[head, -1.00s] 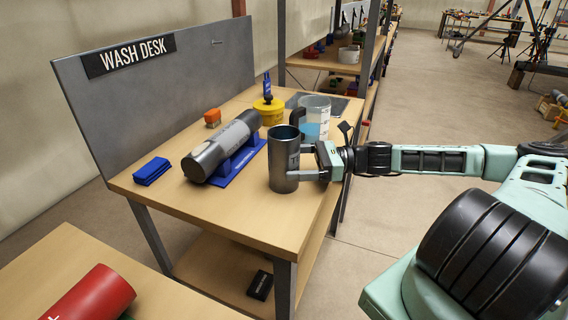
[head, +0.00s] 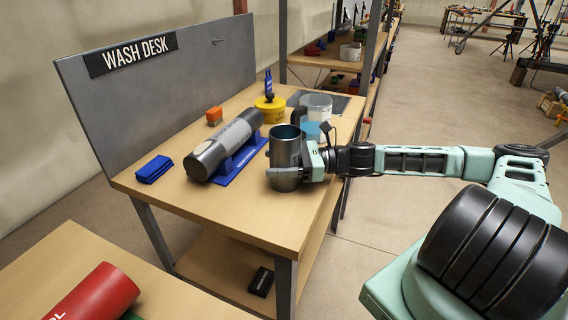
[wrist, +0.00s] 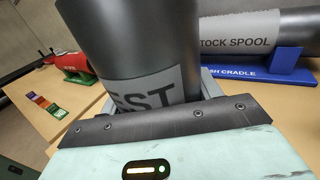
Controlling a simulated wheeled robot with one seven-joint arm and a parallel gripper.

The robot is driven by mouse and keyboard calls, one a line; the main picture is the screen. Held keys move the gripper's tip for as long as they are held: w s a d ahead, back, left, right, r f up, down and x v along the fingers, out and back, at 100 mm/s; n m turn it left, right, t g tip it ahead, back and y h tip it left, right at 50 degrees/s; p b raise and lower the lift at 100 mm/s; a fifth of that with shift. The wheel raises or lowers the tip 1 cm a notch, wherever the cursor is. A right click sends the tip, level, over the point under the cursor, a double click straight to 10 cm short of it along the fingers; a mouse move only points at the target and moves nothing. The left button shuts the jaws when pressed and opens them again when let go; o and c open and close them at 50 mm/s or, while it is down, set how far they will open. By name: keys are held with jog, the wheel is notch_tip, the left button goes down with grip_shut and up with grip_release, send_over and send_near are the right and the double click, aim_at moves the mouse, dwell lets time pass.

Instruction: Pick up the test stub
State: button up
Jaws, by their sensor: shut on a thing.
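The test stub (head: 286,146) is a dark grey metal cylinder standing upright near the right edge of the wash desk. My gripper (head: 278,164) reaches in from the right and is shut on the stub. One finger crosses the stub's front low down; the other is hidden behind it. I cannot tell whether the stub's base touches the desk. In the wrist view the stub (wrist: 135,45) rises from the jaws, with a grey label reading "EST" in part.
On the wash desk (head: 235,215), a stock spool (head: 225,145) lies in a blue cradle (head: 240,163) left of the stub. A clear container (head: 318,108) and yellow pot (head: 270,110) stand behind. A red cylinder (head: 95,295) is on the nearer table.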

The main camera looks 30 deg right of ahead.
aim_at(285, 140)
notch_tip(285, 140, up, 10)
dwell(0.6)
